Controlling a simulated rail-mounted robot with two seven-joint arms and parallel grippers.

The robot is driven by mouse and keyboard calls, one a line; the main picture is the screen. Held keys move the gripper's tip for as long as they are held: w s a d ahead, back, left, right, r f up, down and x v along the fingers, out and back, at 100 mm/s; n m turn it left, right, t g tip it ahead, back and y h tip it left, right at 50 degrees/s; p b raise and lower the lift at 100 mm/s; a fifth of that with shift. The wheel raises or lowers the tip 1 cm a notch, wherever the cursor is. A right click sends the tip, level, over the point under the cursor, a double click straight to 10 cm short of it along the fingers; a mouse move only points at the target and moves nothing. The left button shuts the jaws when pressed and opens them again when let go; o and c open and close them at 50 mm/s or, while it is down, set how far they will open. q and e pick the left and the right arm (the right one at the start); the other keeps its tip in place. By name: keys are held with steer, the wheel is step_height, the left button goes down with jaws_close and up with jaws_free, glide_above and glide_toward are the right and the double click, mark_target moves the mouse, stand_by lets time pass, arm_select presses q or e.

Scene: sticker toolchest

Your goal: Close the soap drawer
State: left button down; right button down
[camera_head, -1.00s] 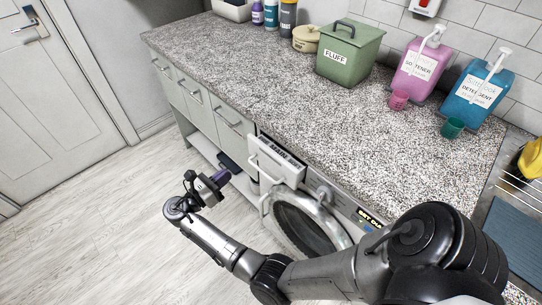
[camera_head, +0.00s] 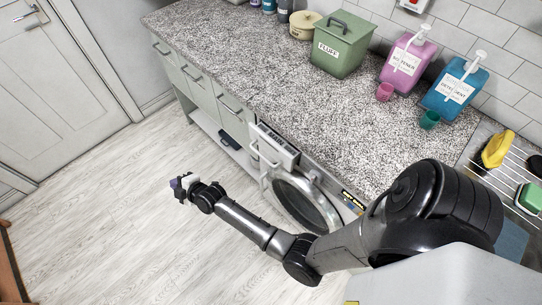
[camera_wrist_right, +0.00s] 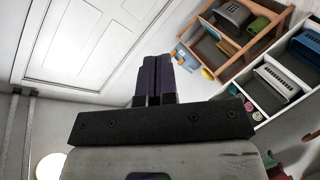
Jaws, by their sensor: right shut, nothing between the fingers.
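The soap drawer (camera_head: 284,153) is a pale box front with a light handle at the top left of the washing machine (camera_head: 305,205). Its front juts out below the counter edge; how far it is open I cannot tell. My right gripper (camera_head: 176,185) is out over the floor, left of the machine and well apart from the drawer, pointing left. In the right wrist view its dark purple fingers (camera_wrist_right: 153,80) are together and empty, facing the door and shelves. The drawer does not show there. My left gripper is in no view.
The speckled counter (camera_head: 240,85) holds a green FLUFF bin (camera_head: 340,50), a pink bottle (camera_head: 407,62), a blue bottle (camera_head: 455,90) and small cups. Grey-green cabinets (camera_head: 200,90) stand left of the machine. The wooden floor (camera_head: 100,215) is clear. Shelves (camera_wrist_right: 255,60) show in the wrist view.

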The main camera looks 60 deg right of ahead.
steer(key=d+r+m+t+h, duration=0.4)
steer(key=d+r+m+h, duration=0.3)
steer(key=m, duration=0.8)
steer(key=m+g+h, duration=0.7)
steer(key=m+g, duration=1.3)
steer(key=m, duration=1)
glide_toward(276, 155)
steer(key=w+a+r, duration=0.1)
steer(key=w, duration=0.5)
steer(key=s+m+g, duration=0.3)
steer(key=m, duration=0.3)
steer(key=shift+y, duration=0.4)
steer(key=p+x, duration=0.1)
steer(key=x, duration=0.2)
steer(key=p+x, duration=0.1)
steer(key=x, duration=0.3)
steer(key=shift+s+d+f, duration=0.2)
steer(key=shift+s, duration=0.1)
steer(key=shift+s+d+f, duration=0.2)
steer(key=shift+d+f, duration=0.05)
steer(key=shift+d, duration=0.35)
